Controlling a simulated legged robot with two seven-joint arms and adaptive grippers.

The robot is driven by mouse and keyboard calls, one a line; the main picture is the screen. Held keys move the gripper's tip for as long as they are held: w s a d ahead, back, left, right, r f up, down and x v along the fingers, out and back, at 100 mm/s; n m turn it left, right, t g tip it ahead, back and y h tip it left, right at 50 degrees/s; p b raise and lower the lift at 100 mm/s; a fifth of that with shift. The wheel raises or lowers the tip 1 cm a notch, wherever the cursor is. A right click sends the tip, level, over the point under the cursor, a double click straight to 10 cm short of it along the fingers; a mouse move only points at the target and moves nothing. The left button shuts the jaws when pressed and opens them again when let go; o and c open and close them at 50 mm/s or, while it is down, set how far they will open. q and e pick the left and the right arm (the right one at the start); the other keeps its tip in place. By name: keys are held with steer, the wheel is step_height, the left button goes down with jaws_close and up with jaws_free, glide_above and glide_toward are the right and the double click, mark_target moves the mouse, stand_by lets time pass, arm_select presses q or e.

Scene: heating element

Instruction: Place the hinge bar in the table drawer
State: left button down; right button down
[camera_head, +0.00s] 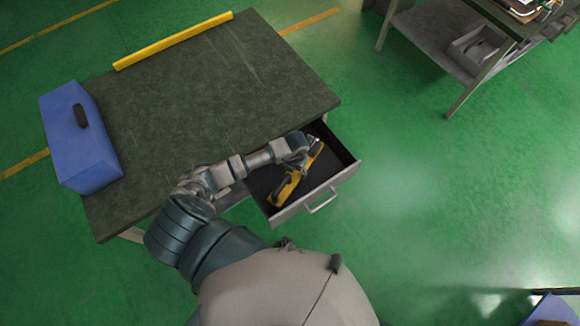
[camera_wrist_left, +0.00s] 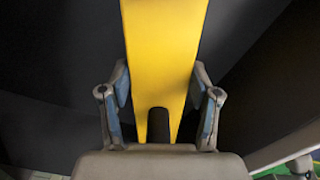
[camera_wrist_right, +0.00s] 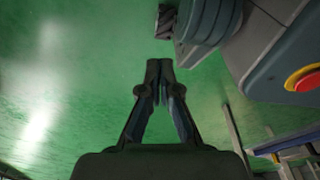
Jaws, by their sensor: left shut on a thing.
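The table drawer (camera_head: 290,211) is pulled out from the dark-topped table (camera_head: 200,100). The hinge bar, a yellow piece with dark parts (camera_head: 285,188), lies slanted low within the drawer's outline in the head view. My left gripper (camera_head: 303,148) is over the drawer and shut on it. In the left wrist view, the fingers (camera_wrist_left: 160,82) flank the yellow hinge bar (camera_wrist_left: 163,40), whose notched end points at the palm. I cannot tell whether the bar touches the drawer floor. My right gripper (camera_wrist_right: 160,66) is shut and empty above green floor; the head view does not show it.
A blue box (camera_head: 80,140) with a dark handle stands at the table's left edge. A yellow strip (camera_head: 172,41) runs along the table's far edge. The tabletop is otherwise clear. A shelved workbench (camera_head: 440,35) stands at the upper right. Green floor is open right of the drawer.

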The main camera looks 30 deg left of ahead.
arm_select(q)
steer(key=shift+w+d+f, duration=0.1)
steer(key=shift+d+f, duration=0.55)
steer(key=shift+f, duration=0.35)
steer(key=shift+w+a, duration=0.15)
steer(key=shift+a, duration=0.15)
steer(key=a, duration=0.2)
steer(key=w+a, duration=0.1)
steer(key=a, duration=0.1)
steer(key=shift+w+a+f, duration=0.1)
steer(key=shift+a+f, duration=0.05)
steer(key=shift+f, duration=0.45)
steer(key=shift+a+f, duration=0.15)
steer(key=shift+f, duration=0.05)
steer(key=shift+d+r, duration=0.1)
steer(key=shift+d, duration=0.55)
steer(key=shift+c, duration=1.2)
jaws_free()
steer(key=shift+a+f, duration=0.2)
steer(key=shift+a, duration=0.25)
steer(key=shift+r, duration=0.15)
step_height(320, 180, up, 12)
steer(key=p, duration=0.1)
arm_select(e)
steer(key=shift+s+d+f, duration=0.15)
steer(key=shift+s+f, duration=0.15)
steer(key=shift+s, duration=0.25)
steer(key=shift+s+d+f, duration=0.15)
steer(key=shift+s+f, duration=0.1)
steer(key=shift+s, duration=0.25)
